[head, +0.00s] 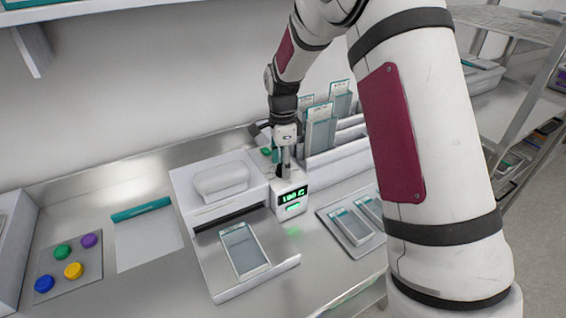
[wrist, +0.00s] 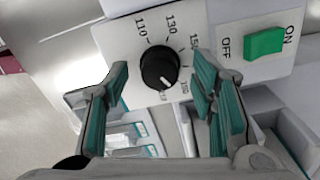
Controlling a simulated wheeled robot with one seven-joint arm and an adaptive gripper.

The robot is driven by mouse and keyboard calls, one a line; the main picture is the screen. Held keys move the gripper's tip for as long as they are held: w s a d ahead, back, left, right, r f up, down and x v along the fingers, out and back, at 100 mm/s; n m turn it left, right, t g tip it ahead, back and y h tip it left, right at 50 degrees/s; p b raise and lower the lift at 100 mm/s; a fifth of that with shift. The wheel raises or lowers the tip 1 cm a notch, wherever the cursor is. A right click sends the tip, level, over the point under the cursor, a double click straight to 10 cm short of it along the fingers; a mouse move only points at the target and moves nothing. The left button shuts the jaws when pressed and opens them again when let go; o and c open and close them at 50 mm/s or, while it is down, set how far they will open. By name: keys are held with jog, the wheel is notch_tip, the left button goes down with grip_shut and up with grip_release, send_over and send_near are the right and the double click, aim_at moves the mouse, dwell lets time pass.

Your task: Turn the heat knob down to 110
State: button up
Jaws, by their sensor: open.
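The heat knob (wrist: 160,68) is round and black, on a white panel in the wrist view. Labels 110, 130 and 150 run around its top, with more numbers at lower right partly unreadable. A white mark on the knob seems to point down toward the lower labels. My gripper (wrist: 161,74) is open, with one teal-padded finger on each side of the knob and gaps between pads and knob. In the head view my gripper (head: 284,165) hides the knob. Below it, the sealing machine's green display (head: 292,196) is lit; its number is too small to read surely.
A green ON/OFF switch (wrist: 265,43) sits right of the knob. The white machine (head: 222,182) has a front tray holding a pouch (head: 244,250). A tray of pouches (head: 350,228) and a rack (head: 335,145) stand to its right. Coloured caps (head: 74,270) lie at left.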

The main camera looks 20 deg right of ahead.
jog(key=shift+c, duration=0.3)
jog(key=c, duration=1.1)
jog(key=shift+n, duration=0.3)
